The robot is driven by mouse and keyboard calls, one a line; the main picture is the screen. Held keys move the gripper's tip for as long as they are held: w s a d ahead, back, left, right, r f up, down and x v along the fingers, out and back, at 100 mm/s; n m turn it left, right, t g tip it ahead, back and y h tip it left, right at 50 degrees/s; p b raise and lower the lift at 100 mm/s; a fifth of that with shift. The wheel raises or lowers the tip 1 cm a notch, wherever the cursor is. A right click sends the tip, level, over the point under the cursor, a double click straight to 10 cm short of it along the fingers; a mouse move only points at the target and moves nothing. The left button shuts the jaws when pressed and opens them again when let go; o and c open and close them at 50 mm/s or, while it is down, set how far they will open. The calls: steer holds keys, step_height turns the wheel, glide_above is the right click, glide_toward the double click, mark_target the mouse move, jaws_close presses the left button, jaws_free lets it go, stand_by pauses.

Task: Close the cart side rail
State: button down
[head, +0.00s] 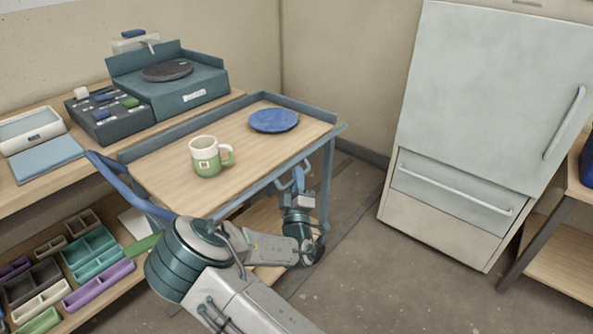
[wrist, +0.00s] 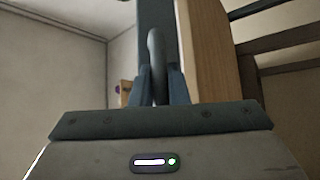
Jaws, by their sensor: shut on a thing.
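The cart (head: 150,170) has a wooden top with a blue-grey frame and raised edges along its back and far left. Its side rail (head: 262,186) is a blue-grey strip along the near long edge, lower than the back edge. My gripper (head: 299,178) is at the cart's near right side, below the top, shut on the rail's handle. In the wrist view, the fingers (wrist: 158,88) close around a grey curved handle (wrist: 155,52). Behind it are a blue-grey strip (wrist: 153,14) and the wooden board's edge (wrist: 205,45). My arm hides part of the cart's lower side.
A green-and-white mug (head: 206,158) and a blue plate (head: 274,120) stand on the cart top. A workbench (head: 55,182) with a turntable box (head: 188,94) is at the left. A fridge (head: 480,105) stands right; floor between is clear.

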mark_target(291, 165)
step_height(291, 165, up, 3)
steer(key=n+g+y+p, duration=0.1)
steer(key=n+p, duration=0.1)
steer(key=n+g+p, duration=0.1)
steer(key=p, duration=0.2)
steer(key=shift+w+a+f+n+g+y, duration=0.2)
steer(key=shift+n+g+y, duration=0.1)
steer(key=shift+n+y, duration=0.1)
steer(key=n+g+p, duration=0.2)
steer(key=p, duration=0.1)
steer(key=r+n+p, duration=0.1)
steer(key=p, duration=0.1)
steer(key=shift+w+a+g, duration=0.25)
steer(key=shift+a+g, duration=0.15)
steer(key=shift+w+a+f+n+g+p, duration=0.1)
steer(key=shift+w+a+n+g+p, duration=0.1)
steer(key=shift+n+g+p, duration=0.5)
steer(key=shift+h, duration=0.3)
steer(key=c, duration=1.7)
jaws_free()
